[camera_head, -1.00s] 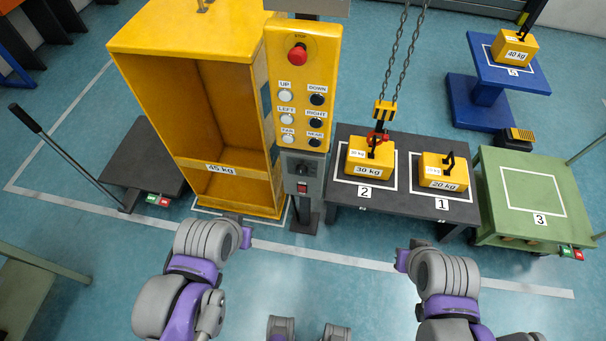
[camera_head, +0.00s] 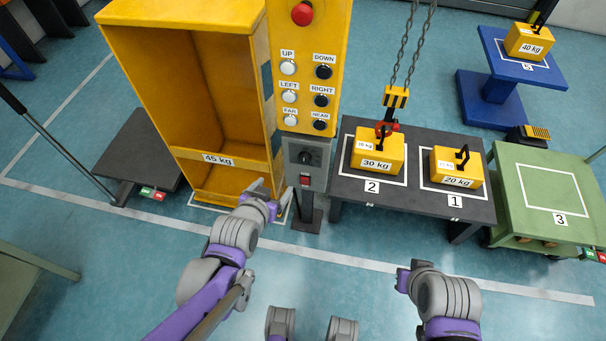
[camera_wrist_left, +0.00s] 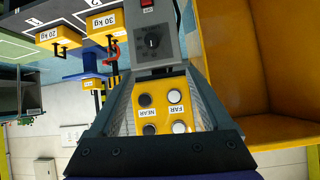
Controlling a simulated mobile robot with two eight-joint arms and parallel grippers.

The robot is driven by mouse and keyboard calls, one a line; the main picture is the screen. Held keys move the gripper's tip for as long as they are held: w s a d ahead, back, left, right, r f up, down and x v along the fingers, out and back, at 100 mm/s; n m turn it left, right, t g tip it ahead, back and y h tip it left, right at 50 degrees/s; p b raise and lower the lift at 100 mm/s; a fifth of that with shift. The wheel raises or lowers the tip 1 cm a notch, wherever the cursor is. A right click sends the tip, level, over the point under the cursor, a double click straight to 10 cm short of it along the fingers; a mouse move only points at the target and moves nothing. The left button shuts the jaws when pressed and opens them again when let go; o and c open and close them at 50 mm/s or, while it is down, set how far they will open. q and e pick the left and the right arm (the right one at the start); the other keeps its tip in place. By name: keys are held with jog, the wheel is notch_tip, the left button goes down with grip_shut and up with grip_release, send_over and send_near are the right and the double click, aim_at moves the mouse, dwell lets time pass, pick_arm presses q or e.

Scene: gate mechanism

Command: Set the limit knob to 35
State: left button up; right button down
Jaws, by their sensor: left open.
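The limit knob (camera_head: 304,157) is a dark round knob on a grey box below the yellow button panel (camera_head: 289,110). In the left wrist view the knob (camera_wrist_left: 152,41) shows upside down at the top middle, with a dial scale too small to read. My left gripper (camera_head: 270,191) is open and empty, to the lower left of the knob and apart from it. In the left wrist view its two fingers flank the panel. My right arm (camera_head: 436,290) is at the lower right; its gripper's fingers cannot be made out clearly.
A red switch (camera_head: 305,180) sits just below the knob. A red stop button (camera_head: 302,13) tops the panel. A yellow 45 kg bin (camera_head: 216,161) stands close at the left. A dark table (camera_head: 408,199) with 30 kg and 20 kg weights stands right. The floor in front is clear.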

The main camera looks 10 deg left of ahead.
pick_arm(q)
jog(key=w+d+f+t+b, duration=0.25)
jog(key=w+f+b, duration=0.25)
jog(key=f, duration=0.3)
jog(key=m+t+b, duration=0.2)
jog(key=t+b, duration=0.3)
jog(key=b, duration=0.1)
send_near(304, 161)
jog(key=shift+g+h, duration=0.25)
jog(key=shift+h, duration=0.15)
jog(key=w, duration=0.8)
jog(key=shift+w+d+r, duration=0.1)
jog(key=shift+w+r, duration=0.2)
jog(key=shift+w, duration=0.1)
pick_arm(e)
notch_tip(304, 161, down, 15)
jog(key=w, duration=0.1)
jog(key=shift+w+f, duration=0.2)
pick_arm(q)
grip_shut()
